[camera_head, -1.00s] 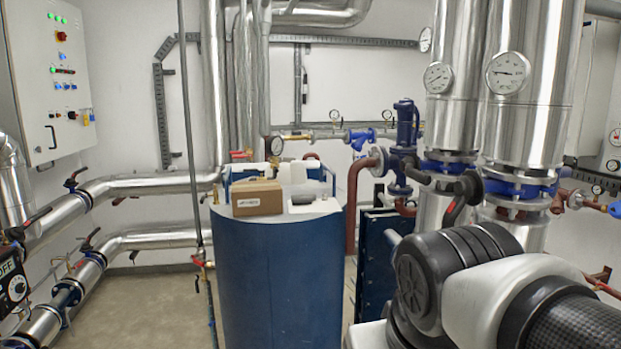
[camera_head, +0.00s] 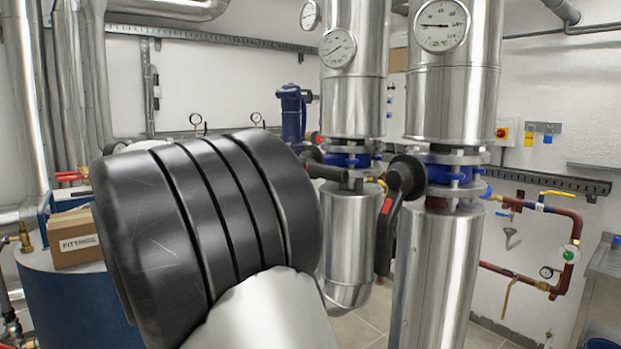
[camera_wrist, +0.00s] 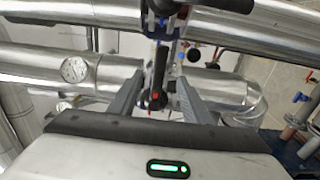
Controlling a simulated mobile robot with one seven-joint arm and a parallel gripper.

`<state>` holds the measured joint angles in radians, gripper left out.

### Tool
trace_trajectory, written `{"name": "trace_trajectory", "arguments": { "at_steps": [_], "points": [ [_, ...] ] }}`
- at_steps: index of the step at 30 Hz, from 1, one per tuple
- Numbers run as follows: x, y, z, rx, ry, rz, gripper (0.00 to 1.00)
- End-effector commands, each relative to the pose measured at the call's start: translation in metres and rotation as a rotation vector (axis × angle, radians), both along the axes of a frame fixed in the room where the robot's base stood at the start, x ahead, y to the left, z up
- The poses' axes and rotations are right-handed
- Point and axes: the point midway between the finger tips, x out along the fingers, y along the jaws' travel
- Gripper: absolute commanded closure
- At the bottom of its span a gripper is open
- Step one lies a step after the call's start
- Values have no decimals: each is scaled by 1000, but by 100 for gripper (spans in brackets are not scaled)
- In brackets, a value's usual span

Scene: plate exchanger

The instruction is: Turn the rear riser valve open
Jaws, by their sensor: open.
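Two silver risers stand in the head view. The rear riser (camera_head: 353,100) carries a blue flanged valve (camera_head: 350,160) with a black lever (camera_head: 325,171) pointing left. The front riser (camera_head: 450,110) has a similar blue valve (camera_head: 450,174) with a black handle (camera_head: 385,235) hanging down. In the wrist view my gripper (camera_wrist: 161,76) is open. A black lever with a red mark (camera_wrist: 159,72) shows between its two fingers, with no clear contact. I cannot tell for certain which riser this lever belongs to. My arm hides part of the head view, and the gripper is out of it.
A blue tank (camera_head: 75,305) with a cardboard box (camera_head: 75,238) on top stands at the left. Red-brown pipework (camera_head: 565,240) runs along the right wall. A dial gauge (camera_wrist: 74,69) sits on a silver pipe in the wrist view. Some floor is clear behind the risers.

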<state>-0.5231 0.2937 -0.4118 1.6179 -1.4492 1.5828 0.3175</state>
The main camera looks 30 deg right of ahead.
Motion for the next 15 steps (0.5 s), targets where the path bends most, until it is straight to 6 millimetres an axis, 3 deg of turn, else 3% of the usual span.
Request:
{"name": "trace_trajectory", "arguments": {
  "at_steps": [15],
  "points": [
    [8,-112,-1,3,4,-3,56]
  ]
}}
